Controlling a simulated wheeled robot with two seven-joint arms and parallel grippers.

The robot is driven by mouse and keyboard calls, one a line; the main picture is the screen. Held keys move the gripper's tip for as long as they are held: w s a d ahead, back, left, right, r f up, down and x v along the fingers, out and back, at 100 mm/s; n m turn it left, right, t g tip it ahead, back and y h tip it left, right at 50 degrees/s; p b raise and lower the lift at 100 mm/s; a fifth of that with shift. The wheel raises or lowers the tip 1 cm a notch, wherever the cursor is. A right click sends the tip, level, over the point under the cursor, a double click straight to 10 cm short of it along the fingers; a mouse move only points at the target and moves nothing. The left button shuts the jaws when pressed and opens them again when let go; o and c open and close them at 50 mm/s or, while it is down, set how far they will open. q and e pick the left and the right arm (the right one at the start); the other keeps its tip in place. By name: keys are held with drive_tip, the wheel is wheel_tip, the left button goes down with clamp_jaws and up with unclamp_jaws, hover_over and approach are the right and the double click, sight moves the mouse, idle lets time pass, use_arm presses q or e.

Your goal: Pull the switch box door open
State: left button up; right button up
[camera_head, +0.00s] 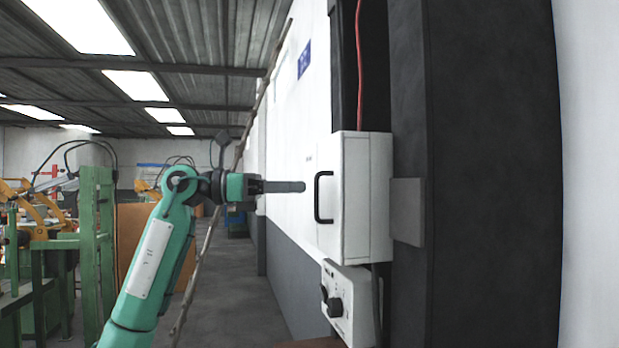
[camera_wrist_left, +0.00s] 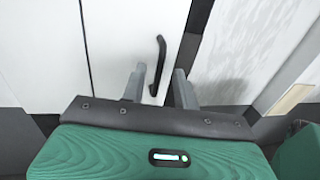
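The white switch box (camera_head: 368,205) is mounted on a dark column, and its door looks shut. A black bar handle (camera_head: 318,197) stands out from the door. My left gripper (camera_head: 303,187) points at the handle from the left, its fingertips just short of it in the head view. In the left wrist view the two grey fingers are apart, and the handle (camera_wrist_left: 159,52) shows between and beyond them, slightly tilted. The left gripper (camera_wrist_left: 159,76) is open and holds nothing. My right gripper is not in view.
A smaller white control box (camera_head: 347,303) with a black knob sits below the switch box. A red cable (camera_head: 359,60) runs down from above. Green frames (camera_head: 95,250) stand at the left. The floor behind my arm looks clear.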

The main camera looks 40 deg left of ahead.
use_arm(q)
drive_tip(key=p+x, duration=0.1)
drive_tip(key=x, duration=0.2)
drive_tip(key=shift+w+d, duration=0.2)
clamp_jaws()
